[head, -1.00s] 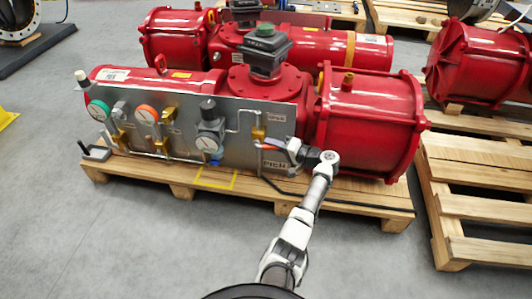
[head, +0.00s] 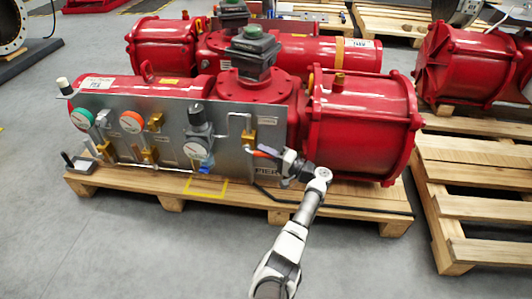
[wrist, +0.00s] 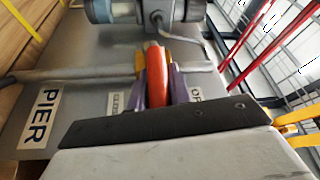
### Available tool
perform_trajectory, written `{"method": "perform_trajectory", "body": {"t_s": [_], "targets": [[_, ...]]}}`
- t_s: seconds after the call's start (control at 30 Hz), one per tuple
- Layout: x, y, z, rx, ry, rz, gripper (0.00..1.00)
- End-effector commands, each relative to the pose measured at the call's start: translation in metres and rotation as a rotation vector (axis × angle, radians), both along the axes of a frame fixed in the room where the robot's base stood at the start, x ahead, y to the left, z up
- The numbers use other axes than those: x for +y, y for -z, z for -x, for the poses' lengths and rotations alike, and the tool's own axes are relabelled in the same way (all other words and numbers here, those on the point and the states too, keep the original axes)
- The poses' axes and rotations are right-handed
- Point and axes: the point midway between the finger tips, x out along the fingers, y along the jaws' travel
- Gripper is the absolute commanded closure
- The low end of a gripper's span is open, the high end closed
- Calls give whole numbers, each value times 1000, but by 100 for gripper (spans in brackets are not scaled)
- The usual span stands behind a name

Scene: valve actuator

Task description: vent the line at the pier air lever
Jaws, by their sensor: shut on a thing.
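The pier air lever (wrist: 157,72) has an orange-red handle in the wrist view, lying lengthwise between my purple fingertips. It also shows as a small orange bar (head: 264,150) at the right end of the grey panel in the head view. My gripper (wrist: 160,88) is shut on the lever; in the head view my gripper (head: 279,158) reaches it from the front right. A PIER label (wrist: 38,118) is left of the lever in the wrist view. Two smaller labels flank the handle, partly hidden by my fingers; one starts with "OP".
The grey panel (head: 233,165) carries gauges, brass valves and thin pipes. The red actuator cylinder (head: 360,135) stands close behind my wrist, on a wooden pallet (head: 335,219). The grey floor in front is clear.

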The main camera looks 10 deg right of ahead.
Motion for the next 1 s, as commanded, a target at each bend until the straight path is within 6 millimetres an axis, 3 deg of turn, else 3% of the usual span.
{"method": "perform_trajectory", "body": {"t_s": [0.03,0.07,0.2,0.53,1.0], "targets": [[1,1,0,3,0,-6,100],[1,1,0,2,0,-5,76],[1,1,0,2,0,-4,59],[-4,1,3,1,2,-2,59],[-54,9,45,2,2,-2,59]]}}
